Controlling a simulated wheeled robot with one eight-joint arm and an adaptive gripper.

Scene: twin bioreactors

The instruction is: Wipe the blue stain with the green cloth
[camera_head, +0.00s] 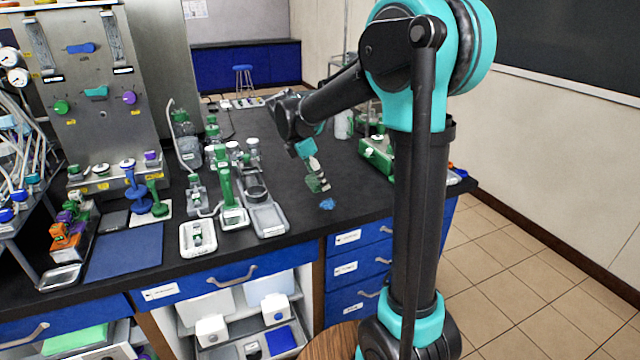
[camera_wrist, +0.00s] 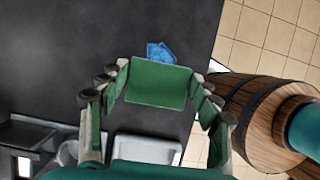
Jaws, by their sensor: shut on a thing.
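The blue stain (camera_head: 327,204) is a small patch on the black worktop near its front edge. It also shows in the wrist view (camera_wrist: 160,53), just beyond the cloth. The green cloth (camera_wrist: 157,84) is held between the fingers of my gripper (camera_wrist: 160,82), which is shut on it. In the head view, my gripper (camera_head: 318,183) points down above the worktop, just behind and slightly left of the stain. The cloth (camera_head: 314,184) shows only in part there. Whether the cloth touches the worktop cannot be told.
The black worktop (camera_head: 300,165) is clear around the stain. A grey tray (camera_head: 268,222) with green-and-grey parts stands to the left. A green device (camera_head: 376,155) stands at the back right. A blue mat (camera_head: 125,252) lies at the far left. Blue drawers (camera_head: 355,268) are below the front edge.

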